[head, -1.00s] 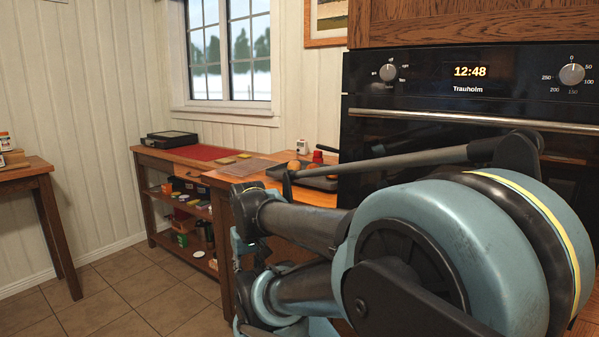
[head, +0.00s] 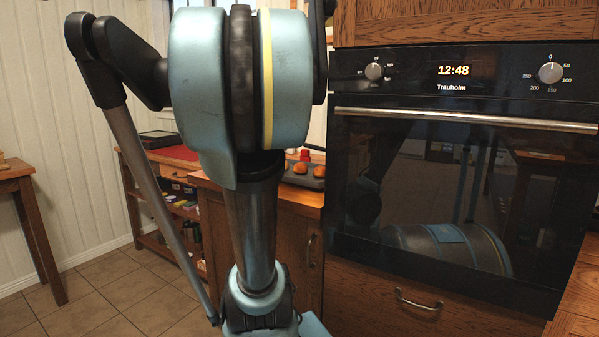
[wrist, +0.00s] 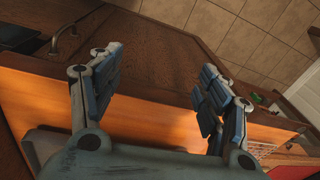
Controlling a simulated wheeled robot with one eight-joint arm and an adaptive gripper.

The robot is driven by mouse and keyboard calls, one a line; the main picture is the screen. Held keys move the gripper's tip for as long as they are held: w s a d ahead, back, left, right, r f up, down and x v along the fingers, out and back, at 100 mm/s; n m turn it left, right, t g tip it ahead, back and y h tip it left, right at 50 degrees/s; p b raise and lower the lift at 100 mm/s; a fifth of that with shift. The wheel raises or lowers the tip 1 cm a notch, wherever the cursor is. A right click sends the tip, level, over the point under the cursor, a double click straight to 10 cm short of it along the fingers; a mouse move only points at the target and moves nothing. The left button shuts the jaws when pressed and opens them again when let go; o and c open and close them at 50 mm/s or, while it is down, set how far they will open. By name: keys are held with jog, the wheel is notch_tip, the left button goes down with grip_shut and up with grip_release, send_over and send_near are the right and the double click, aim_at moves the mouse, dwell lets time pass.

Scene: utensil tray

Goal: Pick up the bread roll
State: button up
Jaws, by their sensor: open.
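Two round, golden-brown bread rolls sit on a dark tray (head: 316,183) on the wooden counter left of the oven. One bread roll (head: 300,168) is at the left and another bread roll (head: 319,171) is beside it; my arm hides part of the tray's surroundings. In the wrist view my gripper (wrist: 158,72) has its fingers wide apart with nothing between them. It faces a wooden cabinet front and the floor, and no roll shows in that view. In the head view the arm hangs down in front of the cabinet, and the fingers are not visible.
A black oven (head: 460,170) with a long handle stands right of the counter. A cabinet handle (wrist: 66,40) shows in the wrist view. A low shelf table with a red mat (head: 180,153) is at the back left. A red object (head: 305,155) stands behind the rolls. The tiled floor at left is clear.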

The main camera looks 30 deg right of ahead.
jog(key=w+d+r+m, duration=0.8)
jog(key=d+r, duration=0.3)
jog(key=d, duration=0.2)
jog(key=m+y, duration=0.1)
jog(key=m, duration=0.6)
send_near(301, 165)
jog(key=shift+g, duration=0.3)
jog(key=f, duration=0.1)
jog(key=w+f, duration=0.1)
jog(key=f, duration=0.1)
jog(key=w+f, duration=0.1)
jog(key=f, duration=0.1)
jog(key=shift+w+d, duration=0.15)
jog(key=shift+d, duration=0.25)
jog(key=shift+w+a+f, duration=0.1)
jog(key=shift+a+f, duration=0.1)
jog(key=shift+f, duration=0.7)
jog(key=shift+w+a+f, duration=0.15)
jog(key=shift+a+f, duration=0.05)
jog(key=shift+f, duration=0.7)
jog(key=shift+w+a+f, duration=0.1)
jog(key=shift+a+f, duration=0.05)
jog(key=shift+f, duration=0.75)
jog(key=c, duration=0.9)
